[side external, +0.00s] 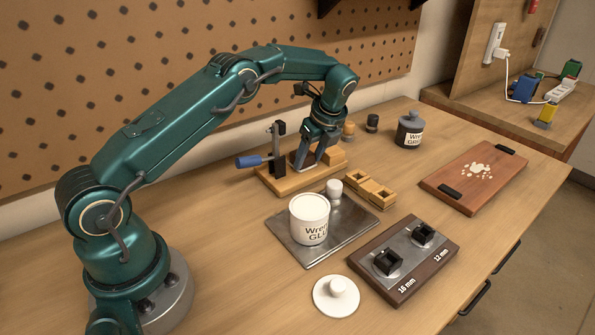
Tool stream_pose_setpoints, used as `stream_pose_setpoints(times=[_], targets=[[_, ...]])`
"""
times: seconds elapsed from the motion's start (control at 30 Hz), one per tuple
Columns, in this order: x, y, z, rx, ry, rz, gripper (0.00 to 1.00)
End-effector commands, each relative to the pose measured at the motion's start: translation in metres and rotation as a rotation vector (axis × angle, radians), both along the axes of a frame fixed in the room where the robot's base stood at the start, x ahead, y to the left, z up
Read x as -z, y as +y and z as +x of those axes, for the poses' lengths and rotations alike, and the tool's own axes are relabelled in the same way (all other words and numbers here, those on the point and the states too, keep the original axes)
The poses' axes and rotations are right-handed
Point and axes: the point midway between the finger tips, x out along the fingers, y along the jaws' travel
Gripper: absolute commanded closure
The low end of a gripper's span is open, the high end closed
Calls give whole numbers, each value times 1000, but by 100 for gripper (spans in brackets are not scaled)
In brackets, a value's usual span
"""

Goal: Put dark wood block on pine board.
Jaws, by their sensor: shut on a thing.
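The pine board (268,184) is the light wooden base at the back middle of the bench. It carries an upright dark clamp post (279,145) with a blue handle (248,161) and a light wood block (334,157) at its right end. My gripper (302,163) points down over the board, between the post and the light block. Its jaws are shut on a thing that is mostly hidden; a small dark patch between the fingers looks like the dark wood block. I cannot tell whether it touches the board.
A white glue tub (309,220) stands on a metal plate (345,222) in front. Beside it are a notched wooden piece (370,190), a dark socket base (405,262) and a white lid (336,296). A reddish board (462,185) and grey jar (409,132) stand right.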

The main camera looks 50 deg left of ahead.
Motion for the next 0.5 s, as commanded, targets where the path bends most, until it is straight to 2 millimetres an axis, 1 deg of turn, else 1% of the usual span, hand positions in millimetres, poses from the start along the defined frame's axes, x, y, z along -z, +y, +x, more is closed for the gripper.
stream_pose_setpoints(times=[0.27,0.3,0.5], targets=[[3,0,0,0,1,0,100],[3,0,0,0,1,0,33],[2,0,0,0,1,0,33]])
